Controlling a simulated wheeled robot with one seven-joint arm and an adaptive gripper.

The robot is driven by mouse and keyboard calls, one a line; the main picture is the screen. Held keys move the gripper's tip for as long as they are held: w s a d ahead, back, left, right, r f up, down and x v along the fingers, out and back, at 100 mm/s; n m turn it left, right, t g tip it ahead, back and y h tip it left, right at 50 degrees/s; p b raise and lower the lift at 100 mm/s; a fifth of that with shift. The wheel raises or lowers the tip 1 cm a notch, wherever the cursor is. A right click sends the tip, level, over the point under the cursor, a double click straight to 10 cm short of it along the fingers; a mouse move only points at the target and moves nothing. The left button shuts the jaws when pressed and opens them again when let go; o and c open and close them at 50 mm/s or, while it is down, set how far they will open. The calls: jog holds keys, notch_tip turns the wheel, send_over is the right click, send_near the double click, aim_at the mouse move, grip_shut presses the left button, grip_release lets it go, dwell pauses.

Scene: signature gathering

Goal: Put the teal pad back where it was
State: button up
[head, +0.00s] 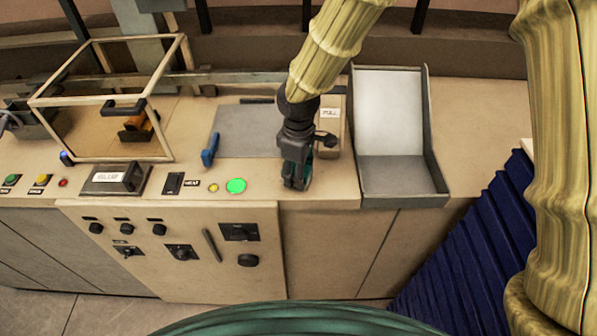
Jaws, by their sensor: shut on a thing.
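My gripper (297,184) points down over the counter, just left of the grey sloped tray and in front of the box marked PULL. It is shut on a small dark teal thing, which looks like the teal pad (307,174). The gripper's fingers hide most of the pad. I cannot tell whether the pad touches the counter top.
A flat grey plate (245,142) lies left of my gripper, with a blue handle (210,150) beside it. The PULL box (330,142) and grey tray (435,185) stand close right. A lit green button (236,186) and a clear framed case (90,157) are left.

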jog(key=shift+f, duration=0.8)
jog(key=shift+f, duration=0.1)
jog(key=o, duration=1.1)
notch_tip(320, 180, up, 12)
jog(key=b, duration=0.2)
jog(key=shift+b, duration=0.4)
